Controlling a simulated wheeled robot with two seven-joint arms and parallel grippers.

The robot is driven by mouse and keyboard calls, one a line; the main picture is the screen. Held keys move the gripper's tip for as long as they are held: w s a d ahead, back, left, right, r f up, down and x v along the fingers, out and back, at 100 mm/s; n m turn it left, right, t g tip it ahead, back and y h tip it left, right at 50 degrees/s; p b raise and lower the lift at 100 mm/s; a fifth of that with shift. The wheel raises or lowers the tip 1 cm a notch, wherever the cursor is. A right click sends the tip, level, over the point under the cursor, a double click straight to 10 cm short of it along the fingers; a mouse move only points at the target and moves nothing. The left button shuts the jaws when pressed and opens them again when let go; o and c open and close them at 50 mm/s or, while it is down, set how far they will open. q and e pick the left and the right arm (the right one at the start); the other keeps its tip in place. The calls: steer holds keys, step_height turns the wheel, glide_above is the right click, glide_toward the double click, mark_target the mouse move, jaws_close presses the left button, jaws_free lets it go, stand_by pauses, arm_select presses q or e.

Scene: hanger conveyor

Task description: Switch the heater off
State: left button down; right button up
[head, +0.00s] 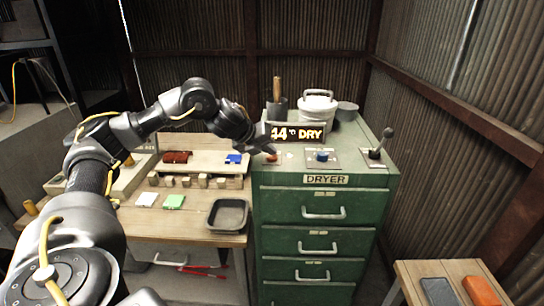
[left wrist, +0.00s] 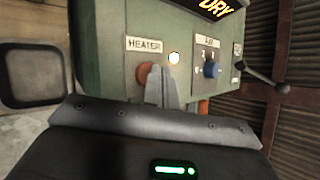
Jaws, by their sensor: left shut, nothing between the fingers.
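The green dryer cabinet (head: 313,238) stands at the centre, its display (head: 297,132) reading "44 °C DRY". The heater control is an orange-red knob (left wrist: 143,74) under a "HEATER" label (left wrist: 144,44) in the left wrist view. In the head view the heater knob (head: 272,157) shows at the left of the cabinet top. My left gripper (head: 275,151) is shut and empty, its fingertips (left wrist: 160,75) right at the knob and partly covering it. I cannot tell whether they touch. My right gripper is out of view.
A blue dial (head: 322,155) and a black-knobbed lever (head: 382,142) sit right of the heater control. A white lidded pot (head: 316,106) stands behind the display. A dark tray (head: 229,215) lies on the wooden bench to the left.

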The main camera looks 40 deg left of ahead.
mark_target(269, 158)
arm_select(q)
steer(key=shift+f, duration=0.15)
steer(key=shift+f+b, duration=0.3)
steer(key=shift+f, duration=0.05)
stand_by(0.5)
steer(key=shift+r+p, duration=0.4)
steer(key=shift+p, duration=0.05)
step_height(269, 158, up, 6)
steer(key=p, duration=0.5)
steer(key=shift+r+p, duration=0.1)
steer(key=shift+p, duration=0.2)
